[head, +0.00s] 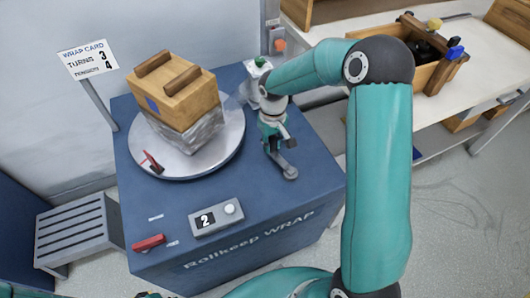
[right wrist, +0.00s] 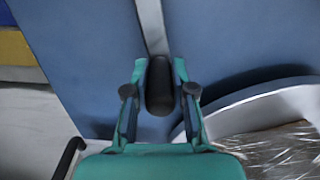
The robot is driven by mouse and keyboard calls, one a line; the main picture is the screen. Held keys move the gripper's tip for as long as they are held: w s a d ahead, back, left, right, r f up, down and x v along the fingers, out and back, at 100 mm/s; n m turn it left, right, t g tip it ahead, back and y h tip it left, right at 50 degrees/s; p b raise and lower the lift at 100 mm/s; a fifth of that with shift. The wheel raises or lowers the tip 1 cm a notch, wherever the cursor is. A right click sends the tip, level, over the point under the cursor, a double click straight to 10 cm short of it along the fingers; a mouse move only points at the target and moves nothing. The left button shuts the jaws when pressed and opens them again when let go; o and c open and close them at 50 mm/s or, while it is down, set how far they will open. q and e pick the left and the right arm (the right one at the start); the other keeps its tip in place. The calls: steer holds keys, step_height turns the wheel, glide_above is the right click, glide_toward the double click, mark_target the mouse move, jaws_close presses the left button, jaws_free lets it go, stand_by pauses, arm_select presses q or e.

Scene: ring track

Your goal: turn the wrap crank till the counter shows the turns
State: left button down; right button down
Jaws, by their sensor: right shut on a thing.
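The wrap crank (head: 289,171) is a grey arm on the right part of the blue wrapping machine's top. My right gripper (head: 274,128) is shut on its handle; in the right wrist view the dark crank handle (right wrist: 160,86) sits between the two fingers (right wrist: 160,95), with the grey crank arm (right wrist: 151,25) running away from it. The counter (head: 215,218) on the machine's front shows 2. The wrap card (head: 88,58) reads turns 3, with a 4 on the line below. My left gripper is not clearly in view.
A wooden crate (head: 177,88), its lower part in clear film, stands on the round turntable (head: 232,143). A red-handled part (head: 148,243) lies at the machine's front left. A slatted stand (head: 75,227) is at left; a bench with a wooden toolbox (head: 408,60) is at right.

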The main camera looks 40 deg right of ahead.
steer(key=shift+d+m+b, duration=0.7)
steer(key=shift+d+m, duration=0.45)
steer(key=shift+m, duration=0.35)
steer(key=c, duration=1)
jaws_free()
steer(key=shift+s, duration=0.1)
steer(key=shift+o, duration=0.2)
steer(key=shift+r, duration=0.1)
step_height(320, 180, up, 12)
